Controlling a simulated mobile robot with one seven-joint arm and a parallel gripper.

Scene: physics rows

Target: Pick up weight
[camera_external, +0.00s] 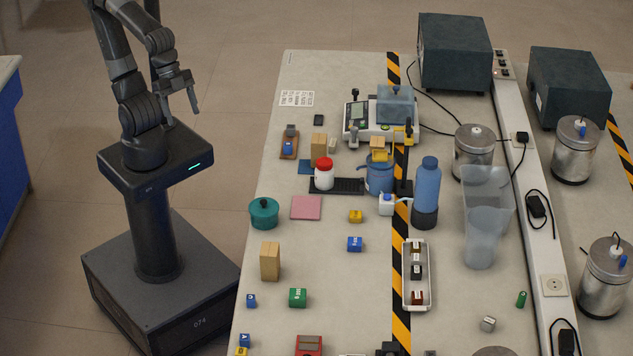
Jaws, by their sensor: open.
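My gripper (182,110) is open and empty. It hangs over my own base, left of the table and apart from everything on it. No thing is plainly marked as the weight, and I cannot tell which one it is. A small silvery metal piece (488,323) lies on the table at the lower right and could be it. A small black block (318,120) lies near the far left of the table. A white tray (428,290) right of the striped tape holds several small dark and brown pieces.
The table (330,75) is crowded. A scale (365,122), red-capped jar (324,175), teal pot (263,214), wooden block (270,261), blue bottle (426,188) and clear beakers (482,235) stand on it. Several coloured cubes lie toward the front left. Dark boxes (455,55) stand behind.

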